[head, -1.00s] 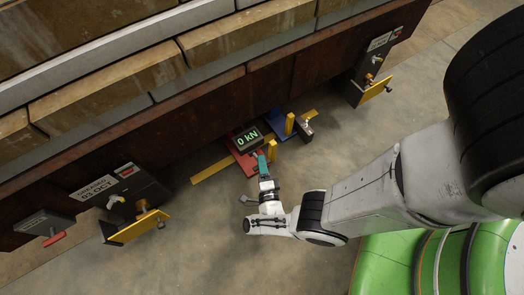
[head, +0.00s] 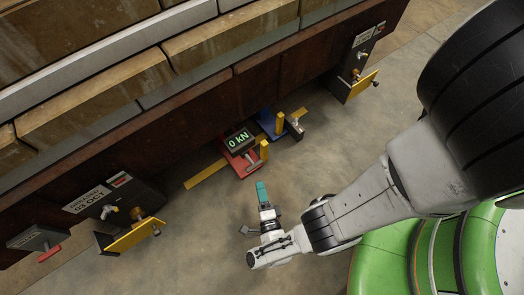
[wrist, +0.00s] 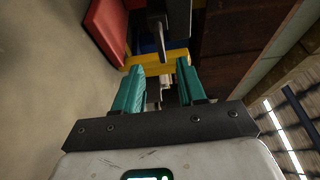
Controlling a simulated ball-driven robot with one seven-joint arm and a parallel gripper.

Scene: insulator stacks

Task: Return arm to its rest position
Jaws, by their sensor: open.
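My gripper (head: 262,192) has teal fingers and hangs over bare floor, in front of the red block with the display. In the wrist view my gripper (wrist: 157,88) shows its two teal fingers apart with nothing held between them. My arm reaches in from the right of the head view, bent, with its wrist low over the concrete.
A red block (head: 246,167) carries a display (head: 240,142) reading "0 kN". A blue block (head: 268,124), yellow posts and a yellow strip (head: 205,175) lie beside it. A dark rusty beam (head: 190,125) runs behind, with yellow-plated brackets (head: 133,238) at both ends. The floor (head: 200,265) in front is clear.

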